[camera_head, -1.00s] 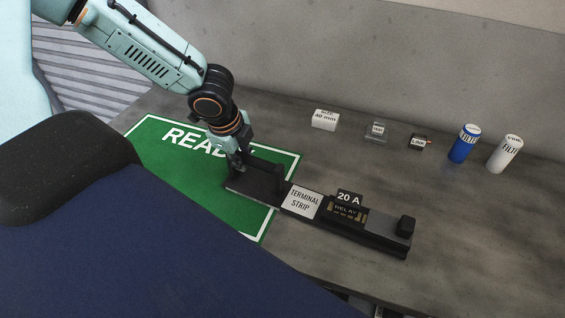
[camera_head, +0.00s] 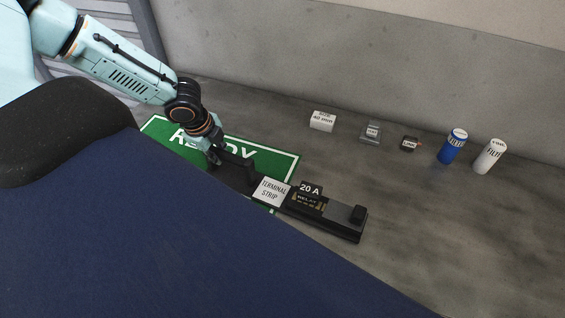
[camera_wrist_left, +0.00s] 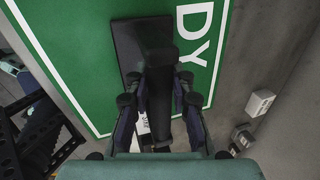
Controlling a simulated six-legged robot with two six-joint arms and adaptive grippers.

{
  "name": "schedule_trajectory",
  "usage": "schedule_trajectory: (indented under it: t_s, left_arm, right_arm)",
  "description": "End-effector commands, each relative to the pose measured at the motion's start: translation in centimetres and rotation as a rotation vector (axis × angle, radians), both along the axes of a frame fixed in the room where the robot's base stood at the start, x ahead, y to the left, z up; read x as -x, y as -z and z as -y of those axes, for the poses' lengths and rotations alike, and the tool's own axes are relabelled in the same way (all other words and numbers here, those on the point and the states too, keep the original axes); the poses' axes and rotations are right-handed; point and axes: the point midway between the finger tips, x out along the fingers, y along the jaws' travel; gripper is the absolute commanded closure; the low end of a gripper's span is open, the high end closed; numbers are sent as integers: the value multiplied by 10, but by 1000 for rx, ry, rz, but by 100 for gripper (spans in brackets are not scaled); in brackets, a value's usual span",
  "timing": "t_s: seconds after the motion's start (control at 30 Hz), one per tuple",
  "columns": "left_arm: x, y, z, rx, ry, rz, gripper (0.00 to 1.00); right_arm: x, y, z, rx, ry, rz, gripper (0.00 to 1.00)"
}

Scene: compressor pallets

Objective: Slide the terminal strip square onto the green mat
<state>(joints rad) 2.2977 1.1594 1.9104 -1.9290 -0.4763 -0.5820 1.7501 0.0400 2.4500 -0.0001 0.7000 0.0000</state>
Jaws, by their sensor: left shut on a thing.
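The terminal strip (camera_head: 271,191) is a long black bar with a white label, a black relay block marked 20 A and an upright black post near each end. Its left part lies over the green mat (camera_head: 278,164); its right end is beyond the mat's edge on the grey bench. It lies slanted to the mat's edges. My left gripper (camera_head: 215,158) is shut on the strip's left end. In the left wrist view, the fingers (camera_wrist_left: 158,92) flank the post, and the strip (camera_wrist_left: 138,40) lies over the green mat (camera_wrist_left: 80,45). My right gripper is out of view.
Along the back stand a white box (camera_head: 323,121), a small grey block (camera_head: 371,132), a black link piece (camera_head: 410,144), a blue cylinder (camera_head: 453,146) and a white cylinder (camera_head: 490,156). The bench right of the strip is clear. The mat's near part is hidden.

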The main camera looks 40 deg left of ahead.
Motion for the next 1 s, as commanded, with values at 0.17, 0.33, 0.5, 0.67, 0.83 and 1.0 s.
schedule_trajectory:
  t_s: [0.17,0.33,0.5,0.67,0.83,1.0]
  left_arm:
    - [7,0,-18,-5,-7,-9,100]
    - [11,0,-32,-5,-5,-11,100]
    - [14,0,-46,-5,-6,-10,100]
    - [18,1,-59,-4,-6,-13,100]
    - [21,0,-73,-4,-6,-11,100]
    - [23,2,-87,-4,-7,-9,100]
  right_arm:
    - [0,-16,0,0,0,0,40]
    - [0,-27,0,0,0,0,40]
    - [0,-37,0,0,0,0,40]
    - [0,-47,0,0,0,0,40]
    - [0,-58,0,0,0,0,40]
    - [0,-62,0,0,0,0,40]
